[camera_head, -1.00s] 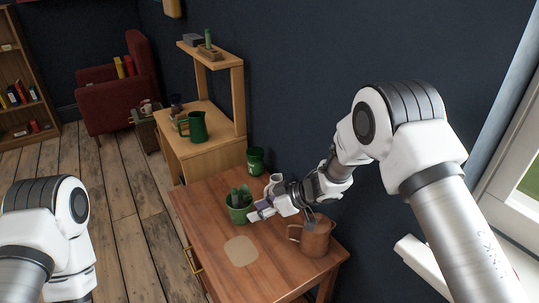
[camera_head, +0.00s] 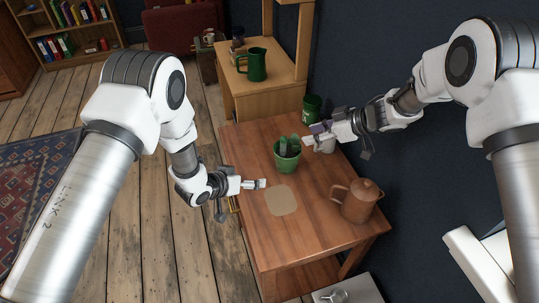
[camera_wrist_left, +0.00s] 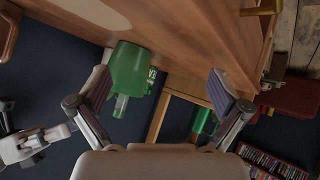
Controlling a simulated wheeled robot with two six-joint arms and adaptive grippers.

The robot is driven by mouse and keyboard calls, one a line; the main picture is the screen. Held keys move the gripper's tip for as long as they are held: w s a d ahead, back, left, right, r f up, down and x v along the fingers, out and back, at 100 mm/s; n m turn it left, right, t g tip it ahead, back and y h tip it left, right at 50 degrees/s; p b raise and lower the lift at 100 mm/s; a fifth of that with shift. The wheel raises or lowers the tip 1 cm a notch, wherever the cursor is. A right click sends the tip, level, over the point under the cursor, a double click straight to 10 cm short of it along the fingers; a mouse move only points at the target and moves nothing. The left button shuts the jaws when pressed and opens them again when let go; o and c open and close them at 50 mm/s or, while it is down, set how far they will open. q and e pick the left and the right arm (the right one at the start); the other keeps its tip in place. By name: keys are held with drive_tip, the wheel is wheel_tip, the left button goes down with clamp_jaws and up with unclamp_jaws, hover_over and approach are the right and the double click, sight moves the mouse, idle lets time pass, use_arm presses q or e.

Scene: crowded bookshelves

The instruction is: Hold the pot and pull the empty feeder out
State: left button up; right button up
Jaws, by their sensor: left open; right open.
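The green pot (camera_head: 287,162) stands upright on the wooden table, with green cactus-like shapes rising from it. In the left wrist view the pot (camera_wrist_left: 131,66) appears ahead of the fingers, with a pale green piece (camera_wrist_left: 121,106) sticking out of it. I cannot tell whether that piece is the feeder. My left gripper (camera_head: 259,184) is open and empty, just left of and in front of the pot, apart from it. My right gripper (camera_head: 311,136) is open, right of and behind the pot, close to a pale cup (camera_head: 325,145); contact with the cup is unclear.
A brown lidded jug (camera_head: 360,202) stands at the table's right. A dark green container (camera_head: 312,107) is at the back by the wall. A flat beige mat (camera_head: 282,200) lies in front of the pot. A green pitcher (camera_head: 254,65) stands on the shelf unit behind.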

sight(282, 153)
use_arm(q)
drive_tip(key=w+d+r+m+h, duration=0.1)
drive_tip(key=d+m, duration=0.1)
drive_tip(key=w+d+r+m+h, duration=0.1)
drive_tip(key=w+d+r, duration=0.1)
drive_tip(key=w+d+r+m+t+h, duration=0.1)
drive_tip(key=w+d+r+m, duration=0.1)
drive_tip(key=shift+w+m, duration=0.1)
drive_tip(key=shift+m, duration=0.2)
drive_tip(key=shift+w+d, duration=0.25)
drive_tip(key=shift+d, duration=0.15)
drive_tip(key=x, duration=0.7)
drive_tip(key=shift+r, duration=0.1)
drive_tip(key=c, duration=1.3)
drive_tip(key=shift+c, duration=0.2)
